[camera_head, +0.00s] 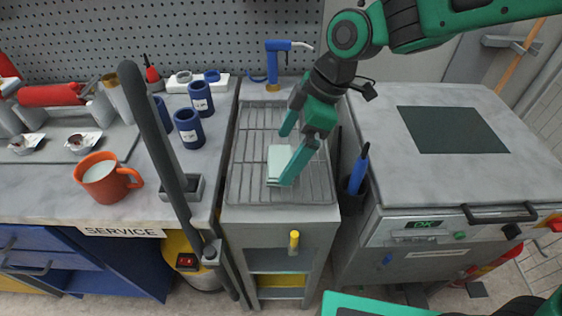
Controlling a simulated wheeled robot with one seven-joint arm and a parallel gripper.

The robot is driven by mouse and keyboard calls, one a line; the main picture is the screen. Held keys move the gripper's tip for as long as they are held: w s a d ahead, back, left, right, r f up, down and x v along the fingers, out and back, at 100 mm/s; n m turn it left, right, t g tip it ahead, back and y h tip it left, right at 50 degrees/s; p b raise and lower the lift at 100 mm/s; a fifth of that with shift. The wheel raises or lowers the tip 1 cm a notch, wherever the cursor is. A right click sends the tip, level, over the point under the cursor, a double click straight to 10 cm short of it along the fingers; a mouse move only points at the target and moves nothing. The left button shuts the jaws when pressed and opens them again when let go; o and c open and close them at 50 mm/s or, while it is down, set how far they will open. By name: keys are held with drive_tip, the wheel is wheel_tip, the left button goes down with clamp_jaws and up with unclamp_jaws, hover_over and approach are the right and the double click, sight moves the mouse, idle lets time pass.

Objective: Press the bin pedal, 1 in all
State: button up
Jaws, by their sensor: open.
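My gripper (285,156) is open over the grated drain rack, its two green fingers apart. A pale block (279,157) on the rack shows between and behind the fingers; I cannot tell whether they touch it. I cannot make out a bin or its pedal with certainty. A dark flat piece (478,290) lies low at the right, beneath the grey machine, close to a red part; what it is cannot be told.
The grated rack (245,180) lies between the service bench (60,205) and the grey machine (385,185). A dark upright pole (150,140) crosses the bench. A yellow canister (180,250) stands below. An orange mug (105,180) and blue cups (188,128) stand on the bench.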

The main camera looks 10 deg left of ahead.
drive_tip(key=shift+x, duration=1.3)
drive_tip(key=c, duration=1.2)
drive_tip(key=shift+r, duration=0.15)
drive_tip(key=shift+r, duration=0.5)
drive_tip(key=r, duration=0.3)
drive_tip(key=shift+s+a+r, duration=0.2)
drive_tip(key=shift+s+r, duration=0.05)
drive_tip(key=shift+s, duration=0.1)
drive_tip(key=s+a+r, duration=0.1)
drive_tip(key=s+r, duration=0.1)
drive_tip(key=s, duration=0.1)
drive_tip(key=s+a+r, duration=0.2)
drive_tip(key=s, duration=0.1)
drive_tip(key=s+a+r, duration=0.1)
drive_tip(key=s+r, duration=0.1)
drive_tip(key=s, duration=0.2)
drive_tip(key=shift+a+r, duration=0.15)
drive_tip(key=shift+a, duration=0.15)
